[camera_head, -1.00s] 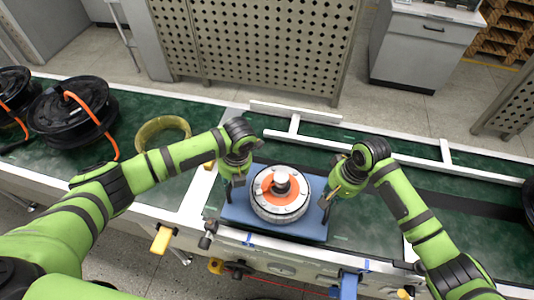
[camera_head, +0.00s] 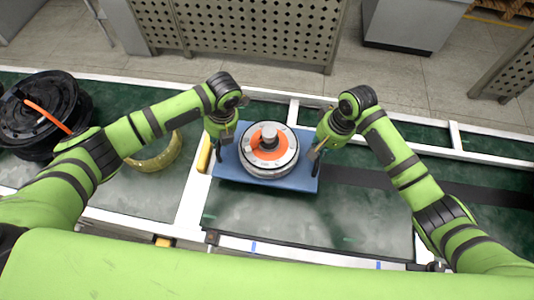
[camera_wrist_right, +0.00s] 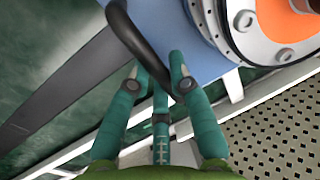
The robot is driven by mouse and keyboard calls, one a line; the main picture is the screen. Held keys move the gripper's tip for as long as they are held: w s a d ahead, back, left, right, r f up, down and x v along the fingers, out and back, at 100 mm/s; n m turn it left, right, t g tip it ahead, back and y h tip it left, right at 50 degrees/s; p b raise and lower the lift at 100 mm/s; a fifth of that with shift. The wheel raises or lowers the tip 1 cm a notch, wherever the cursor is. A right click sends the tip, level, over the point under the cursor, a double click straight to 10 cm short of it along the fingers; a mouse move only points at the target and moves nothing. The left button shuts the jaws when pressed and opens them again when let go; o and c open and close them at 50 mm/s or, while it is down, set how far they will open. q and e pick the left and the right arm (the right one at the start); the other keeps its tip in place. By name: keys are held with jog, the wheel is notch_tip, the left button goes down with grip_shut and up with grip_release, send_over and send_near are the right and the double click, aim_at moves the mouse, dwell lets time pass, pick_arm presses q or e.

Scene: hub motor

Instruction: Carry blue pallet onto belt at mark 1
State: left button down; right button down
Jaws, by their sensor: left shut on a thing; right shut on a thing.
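The blue pallet (camera_head: 230,170) is in the middle of the head view, over the green belt (camera_head: 290,215). A round hub motor (camera_head: 268,158) with a silver rim and an orange face sits on it. My left gripper (camera_head: 219,150) is shut at the pallet's left edge. My right gripper (camera_head: 317,152) is shut at its right edge. In the right wrist view my right gripper's fingers (camera_wrist_right: 160,82) close around a dark curved handle of the blue pallet (camera_wrist_right: 165,25). I cannot tell whether the pallet touches the belt. Mark 1 is not clearly visible.
A yellow ring (camera_head: 155,155) lies on the belt left of the pallet. A black wheel with an orange cable (camera_head: 40,110) is farther left. White rails (camera_head: 293,112) run behind the pallet. The green belt in front of and right of the pallet is clear.

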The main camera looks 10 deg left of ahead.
aim_at(222, 151)
pick_arm(q)
jog(key=shift+s+d+r, duration=0.15)
jog(key=shift+s+r, duration=0.1)
jog(key=shift+r, duration=0.1)
pick_arm(e)
jog(key=shift+s+d+r, duration=0.15)
jog(key=shift+s+r, duration=0.1)
jog(key=shift+r, duration=0.1)
pick_arm(q)
jog(key=shift+f, duration=0.1)
pick_arm(e)
jog(key=shift+f, duration=0.1)
